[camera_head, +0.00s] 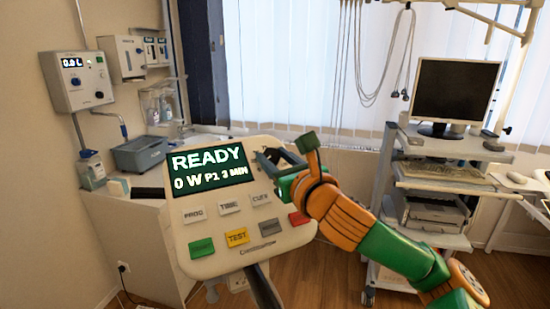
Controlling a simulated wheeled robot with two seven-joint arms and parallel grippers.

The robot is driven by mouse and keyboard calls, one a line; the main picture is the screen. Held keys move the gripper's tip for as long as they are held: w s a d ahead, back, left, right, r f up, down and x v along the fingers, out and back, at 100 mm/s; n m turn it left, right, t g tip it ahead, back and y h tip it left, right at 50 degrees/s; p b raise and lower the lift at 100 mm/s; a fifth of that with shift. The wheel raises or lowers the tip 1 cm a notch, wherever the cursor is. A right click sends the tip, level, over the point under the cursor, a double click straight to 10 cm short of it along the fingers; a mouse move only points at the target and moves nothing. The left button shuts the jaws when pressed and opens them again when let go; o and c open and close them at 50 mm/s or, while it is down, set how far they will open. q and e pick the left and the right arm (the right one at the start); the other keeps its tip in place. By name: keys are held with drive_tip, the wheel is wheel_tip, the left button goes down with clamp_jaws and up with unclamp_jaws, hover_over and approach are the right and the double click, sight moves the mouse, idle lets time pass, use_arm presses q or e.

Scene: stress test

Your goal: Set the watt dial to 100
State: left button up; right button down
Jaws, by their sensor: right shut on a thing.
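The console (210,259) is a pale tilted panel with a dark screen (209,168) that reads READY, 0 W, P1, 3 MIN. My right gripper (269,160) reaches in from the right on a green and orange arm. Its dark fingers are at the panel's upper right, beside the screen, shut on the watt dial there. The fingers hide the dial, so its marks and pointer cannot be read. My left gripper is not in view.
Below the screen are grey buttons PROG (194,215), TIME and CUFF, then green, yellow TEST (237,237), grey and red buttons. A cart with a monitor (453,93) stands at the right. A counter (130,208) is behind left. Wooden floor shows between.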

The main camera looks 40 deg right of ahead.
drive_tip(key=shift+m+h, duration=0.4)
drive_tip(key=shift+m, duration=0.1)
drive_tip(key=m+h, duration=0.1)
drive_tip(key=m, duration=0.1)
drive_tip(key=m+g+h, duration=0.2)
drive_tip(key=m+h, duration=0.1)
drive_tip(key=shift+w+a+r+m, duration=0.1)
drive_tip(key=shift+a+r+m, duration=0.05)
drive_tip(key=shift+a+m, duration=0.15)
drive_tip(key=m+g+h, duration=0.1)
drive_tip(key=m, duration=0.1)
drive_tip(key=m+g+h, duration=0.1)
drive_tip(key=m+g, duration=0.1)
drive_tip(key=shift+w+a+m+h, duration=0.1)
drive_tip(key=shift+a+m+h, duration=0.05)
drive_tip(key=shift+m+h, duration=0.2)
drive_tip(key=m+g+h, duration=0.1)
drive_tip(key=m+g, duration=0.1)
drive_tip(key=m, duration=0.1)
drive_tip(key=m+g, duration=0.3)
drive_tip(key=shift+w+a+r+g+h, duration=0.1)
drive_tip(key=shift+w+g+h, duration=0.1)
drive_tip(key=shift+g+h, duration=0.15)
drive_tip(key=shift+w+m+g, duration=0.15)
drive_tip(key=shift+m+g, duration=1.5)
drive_tip(key=shift+m, duration=0.2)
drive_tip(key=c, duration=0.5)
unclamp_jaws()
drive_tip(key=shift+o, duration=0.5)
drive_tip(key=shift+d, duration=0.25)
